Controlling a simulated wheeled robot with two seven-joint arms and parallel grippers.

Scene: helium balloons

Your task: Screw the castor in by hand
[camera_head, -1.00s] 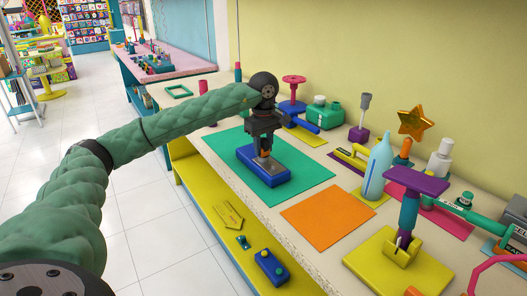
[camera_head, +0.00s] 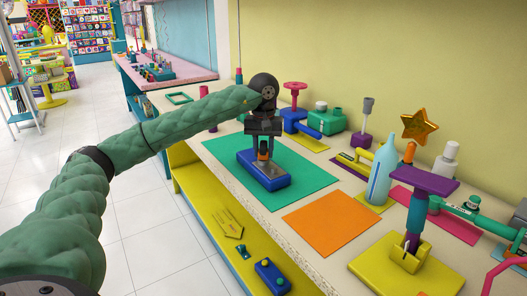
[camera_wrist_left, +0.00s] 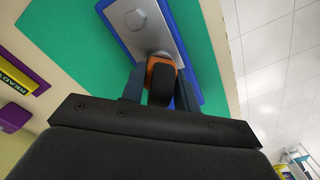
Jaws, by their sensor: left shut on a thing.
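The castor (camera_wrist_left: 161,76), with an orange fork and a dark wheel, is between the fingers of my left gripper (camera_wrist_left: 158,88) in the left wrist view. In the head view the left gripper (camera_head: 263,147) points down, shut on the castor (camera_head: 263,154). Below it is a blue block (camera_head: 247,163) with a grey metal plate (camera_head: 270,171) on top, on a green mat. The castor stands over the plate, upright or nearly so. Its lower end is hidden, so I cannot tell how deep it sits. My right gripper is not in view.
An orange mat (camera_head: 332,224) lies clear in front of the green mat (camera_head: 310,181). To the right stand a yellow base (camera_head: 375,265) with a purple-topped post, a light blue bottle (camera_head: 381,175) and a gold star (camera_head: 419,126). A yellow shelf (camera_head: 195,195) runs below the bench.

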